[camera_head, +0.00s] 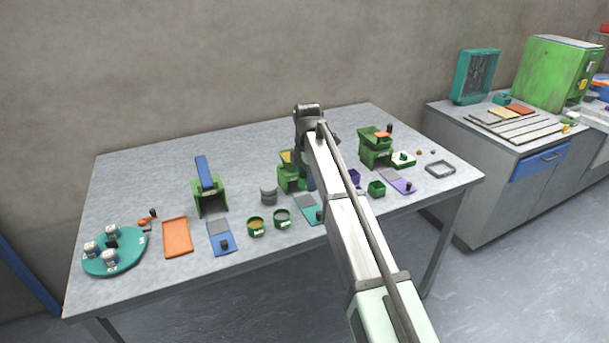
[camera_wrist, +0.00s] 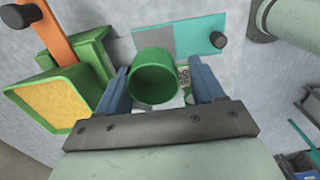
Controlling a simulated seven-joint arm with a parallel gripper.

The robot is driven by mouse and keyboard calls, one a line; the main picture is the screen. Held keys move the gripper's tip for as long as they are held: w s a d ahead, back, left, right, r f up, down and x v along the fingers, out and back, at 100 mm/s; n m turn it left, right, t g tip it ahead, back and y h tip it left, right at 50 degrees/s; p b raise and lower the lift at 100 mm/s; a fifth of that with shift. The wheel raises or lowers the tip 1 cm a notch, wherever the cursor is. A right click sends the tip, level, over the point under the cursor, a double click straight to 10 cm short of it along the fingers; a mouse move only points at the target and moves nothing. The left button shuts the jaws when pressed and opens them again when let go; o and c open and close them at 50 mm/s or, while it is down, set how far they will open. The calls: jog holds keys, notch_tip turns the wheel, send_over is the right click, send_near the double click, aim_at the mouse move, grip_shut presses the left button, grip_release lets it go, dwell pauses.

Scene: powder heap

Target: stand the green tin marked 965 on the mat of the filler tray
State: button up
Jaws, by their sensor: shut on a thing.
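My gripper (camera_wrist: 153,84) is shut on a green tin (camera_wrist: 153,75), with one blue finger on each side. The tin's mouth faces the wrist camera and its inside looks plain green. A pale label with dark digits shows on its side, only partly readable. Beyond the tin lies a teal tray (camera_wrist: 200,36) with a grey mat (camera_wrist: 155,40) and a black knob. The tin overlaps the mat's near edge in this view; I cannot tell whether they touch. In the head view the teal tray (camera_head: 309,211) lies before the middle green filler (camera_head: 289,180); my arm hides the held tin.
Two green tins (camera_head: 256,227) (camera_head: 282,219) stand left of the teal tray. A blue tray (camera_head: 221,238), an orange tray (camera_head: 177,237) and a teal turntable (camera_head: 100,262) lie further left. Another filler (camera_head: 375,150) and a purple tray (camera_head: 399,182) are on the right.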

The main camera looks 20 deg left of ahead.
aim_at(306, 202)
jog(key=shift+f, duration=2.7)
jog(key=shift+f, duration=0.45)
jog(key=o, duration=1.1)
jog(key=shift+o, duration=0.3)
jog(key=shift+r, duration=3.5)
